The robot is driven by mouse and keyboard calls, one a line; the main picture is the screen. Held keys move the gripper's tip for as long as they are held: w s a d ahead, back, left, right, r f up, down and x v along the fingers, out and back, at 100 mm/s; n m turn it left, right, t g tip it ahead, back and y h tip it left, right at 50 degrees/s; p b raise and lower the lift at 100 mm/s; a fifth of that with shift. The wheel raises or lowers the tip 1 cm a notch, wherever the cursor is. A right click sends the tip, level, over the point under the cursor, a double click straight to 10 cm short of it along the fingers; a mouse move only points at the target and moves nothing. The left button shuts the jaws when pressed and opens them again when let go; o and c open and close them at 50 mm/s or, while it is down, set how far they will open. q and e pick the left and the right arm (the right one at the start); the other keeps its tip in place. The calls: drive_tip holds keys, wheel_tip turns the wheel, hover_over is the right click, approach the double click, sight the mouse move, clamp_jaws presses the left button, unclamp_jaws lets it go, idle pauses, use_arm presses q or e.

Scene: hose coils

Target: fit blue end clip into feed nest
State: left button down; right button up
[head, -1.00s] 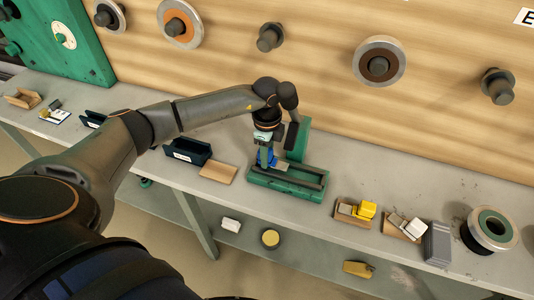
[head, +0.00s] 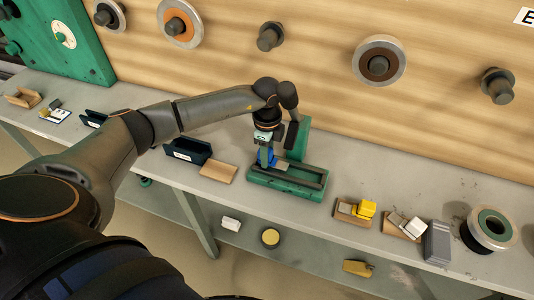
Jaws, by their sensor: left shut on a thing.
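The blue end clip (head: 273,160) is in the jaws of my left gripper (head: 266,157), with a light tan piece beside it. My left gripper points down, shut on the clip, over the left part of the green fixture (head: 287,184) on the bench. The feed nest appears to be part of this fixture, which has a dark channel along it and an upright green block behind. The clip is at or just above the fixture; I cannot tell whether it is seated. My right gripper is not in view.
A yellow clip (head: 364,208) and a white clip (head: 408,226) sit on brown pads to the right, near a grey stack (head: 436,242) and a reel (head: 489,229). A dark blue holder (head: 187,151) and an empty tan pad (head: 218,172) lie left of the fixture.

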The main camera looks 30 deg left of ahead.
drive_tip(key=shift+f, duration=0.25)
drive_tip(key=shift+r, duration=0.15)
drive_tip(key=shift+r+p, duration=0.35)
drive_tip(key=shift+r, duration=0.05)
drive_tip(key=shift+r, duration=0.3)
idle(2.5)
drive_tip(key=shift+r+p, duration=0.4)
drive_tip(key=shift+p, duration=0.25)
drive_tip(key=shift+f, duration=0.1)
idle(2.1)
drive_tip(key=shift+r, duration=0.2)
